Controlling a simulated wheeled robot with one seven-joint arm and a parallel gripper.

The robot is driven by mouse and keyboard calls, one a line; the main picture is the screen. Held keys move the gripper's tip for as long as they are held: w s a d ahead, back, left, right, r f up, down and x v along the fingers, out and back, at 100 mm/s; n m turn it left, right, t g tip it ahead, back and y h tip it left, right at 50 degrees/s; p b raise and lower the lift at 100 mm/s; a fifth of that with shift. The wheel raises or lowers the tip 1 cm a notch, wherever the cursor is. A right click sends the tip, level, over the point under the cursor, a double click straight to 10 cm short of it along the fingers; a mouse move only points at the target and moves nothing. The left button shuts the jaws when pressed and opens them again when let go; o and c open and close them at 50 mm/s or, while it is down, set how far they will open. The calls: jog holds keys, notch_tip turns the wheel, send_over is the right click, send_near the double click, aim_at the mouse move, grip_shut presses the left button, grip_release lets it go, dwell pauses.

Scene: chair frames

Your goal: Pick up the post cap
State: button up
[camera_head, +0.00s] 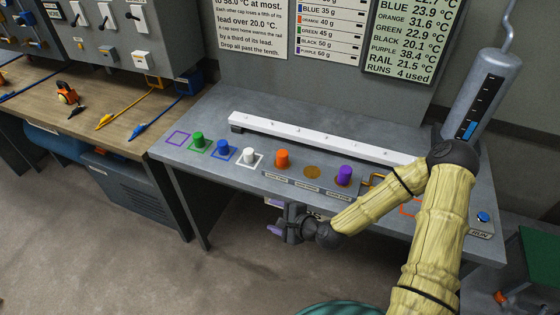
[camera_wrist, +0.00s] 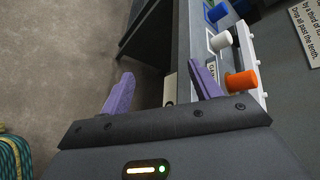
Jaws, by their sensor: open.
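Several coloured caps stand in a row on the grey bench (camera_head: 215,115): green (camera_head: 198,139), blue (camera_head: 223,147), white (camera_head: 249,157), orange (camera_head: 282,159) and purple (camera_head: 344,175). The frames do not show which one is the post cap. My gripper (camera_head: 273,217) is open and empty, in front of the bench's front edge and apart from all the caps. In the wrist view its purple fingers (camera_wrist: 163,90) are spread wide. The orange cap (camera_wrist: 241,80), white cap (camera_wrist: 221,40) and blue cap (camera_wrist: 216,12) show beyond the right finger.
A long white rail (camera_head: 320,137) lies behind the caps. A flat golden disc (camera_head: 312,172) lies between the orange and purple caps. A blue run button (camera_head: 484,217) is at the right. My arm covers part of the bench's right side. The floor at the left front is clear.

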jog(key=w+d+r+m+t+h+b, duration=0.2)
jog(key=w+m+t, duration=0.6)
jog(key=m, duration=1)
jog(key=d+r+t+h, duration=0.1)
jog(key=d+t+h, duration=0.1)
jog(key=d, duration=0.1)
jog(key=shift+r, duration=0.2)
jog(key=shift+w, duration=0.15)
